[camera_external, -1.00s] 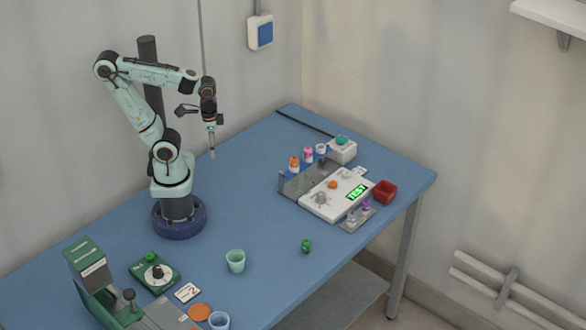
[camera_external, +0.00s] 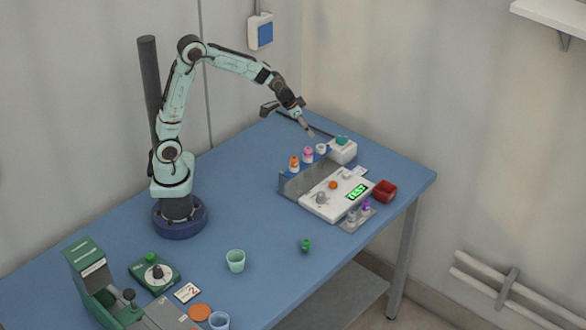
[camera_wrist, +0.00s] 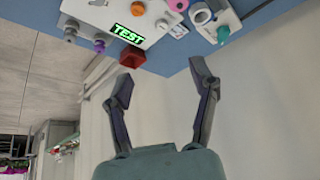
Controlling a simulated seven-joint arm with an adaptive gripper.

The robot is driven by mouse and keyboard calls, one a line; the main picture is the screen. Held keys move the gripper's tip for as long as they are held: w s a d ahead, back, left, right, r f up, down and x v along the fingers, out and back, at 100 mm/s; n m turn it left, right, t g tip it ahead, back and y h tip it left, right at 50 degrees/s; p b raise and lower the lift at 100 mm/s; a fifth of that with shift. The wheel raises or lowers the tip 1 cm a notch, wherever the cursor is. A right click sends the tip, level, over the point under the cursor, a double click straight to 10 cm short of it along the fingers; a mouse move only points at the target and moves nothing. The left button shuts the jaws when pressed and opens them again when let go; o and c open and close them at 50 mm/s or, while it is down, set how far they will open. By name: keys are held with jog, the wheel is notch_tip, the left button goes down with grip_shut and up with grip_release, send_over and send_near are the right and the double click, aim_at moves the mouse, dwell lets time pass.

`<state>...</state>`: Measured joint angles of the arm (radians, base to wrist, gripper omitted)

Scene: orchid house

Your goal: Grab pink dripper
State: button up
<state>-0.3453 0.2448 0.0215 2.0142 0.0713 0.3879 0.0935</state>
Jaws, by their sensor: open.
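The pink dripper (camera_external: 308,154) stands upright in a rack on the blue table, between an orange-topped dripper (camera_external: 294,164) and a white-topped one (camera_external: 321,149). In the wrist view the pink dripper (camera_wrist: 178,4) shows at the top edge, partly cut off. My gripper (camera_external: 309,133) is above and behind the rack, close over the drippers and apart from them. In the wrist view my gripper (camera_wrist: 161,78) has its two fingers spread wide with nothing between them.
A white tester with a green TEST display (camera_external: 356,192) stands in front of the rack.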

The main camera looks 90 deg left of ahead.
jog(key=n+g, duration=0.1)
send_over(308, 148)
jog(key=s, duration=0.2)
jog(key=f, duration=0.5)
jog(key=shift+s+d+f, duration=0.2)
jog(key=shift+d, duration=0.15)
jog(key=x, duration=0.5)
jog(key=shift+w+f, duration=0.15)
jog(key=shift+f, duration=0.2)
jog(key=c, duration=0.9)
